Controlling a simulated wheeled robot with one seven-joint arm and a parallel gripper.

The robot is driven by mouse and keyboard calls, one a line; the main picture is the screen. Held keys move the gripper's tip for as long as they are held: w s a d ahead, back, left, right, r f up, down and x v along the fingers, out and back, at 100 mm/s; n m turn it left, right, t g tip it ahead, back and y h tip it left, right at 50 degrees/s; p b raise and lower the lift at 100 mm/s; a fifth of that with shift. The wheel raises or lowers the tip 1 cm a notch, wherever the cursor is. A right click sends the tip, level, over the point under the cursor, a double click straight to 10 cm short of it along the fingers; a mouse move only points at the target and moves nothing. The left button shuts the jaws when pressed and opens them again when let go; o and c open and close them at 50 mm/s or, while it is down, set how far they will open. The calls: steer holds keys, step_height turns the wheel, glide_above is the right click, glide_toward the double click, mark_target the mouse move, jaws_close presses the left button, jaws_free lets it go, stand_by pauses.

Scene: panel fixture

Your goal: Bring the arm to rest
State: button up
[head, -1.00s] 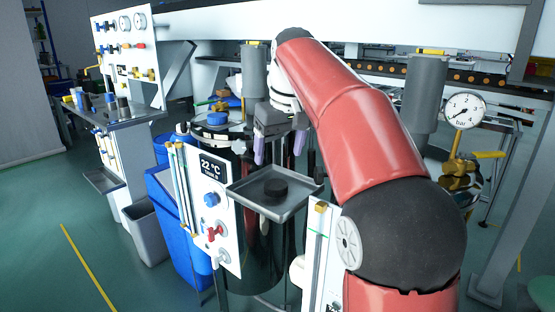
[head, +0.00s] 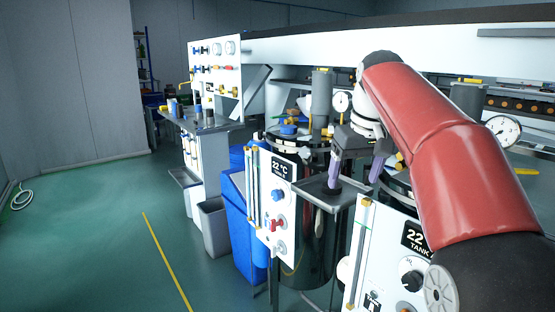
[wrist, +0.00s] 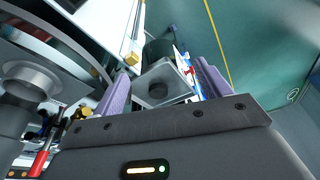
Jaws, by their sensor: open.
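My gripper (head: 355,174) hangs from my red and black arm at the right of the head view. Its two purple fingers point down and are apart, with nothing seen between them. In the wrist view the gripper (wrist: 163,88) also shows its fingers spread. The small grey tray (head: 318,196) on the tank panel appears close to the fingers in the head view; I cannot tell the exact gap. In the wrist view the tray (wrist: 148,98) shows between the fingers, with a black disc (wrist: 157,90) on it.
A pressure gauge (head: 503,130) is at the right. A blue bin (head: 243,225) and a grey bin (head: 213,226) stand left. The green floor (head: 95,240) at left is open.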

steer(key=s+f+m+t, duration=0.1)
steer(key=s+f, duration=0.9)
steer(key=s, duration=0.2)
steer(key=s+f+m+t, duration=0.1)
steer(key=s+f, duration=0.9)
steer(key=s, duration=0.3)
steer(key=shift+s+a+m+t+h, duration=0.25)
steer(key=shift+s+m+t+h, duration=0.05)
steer(key=shift+m, duration=0.1)
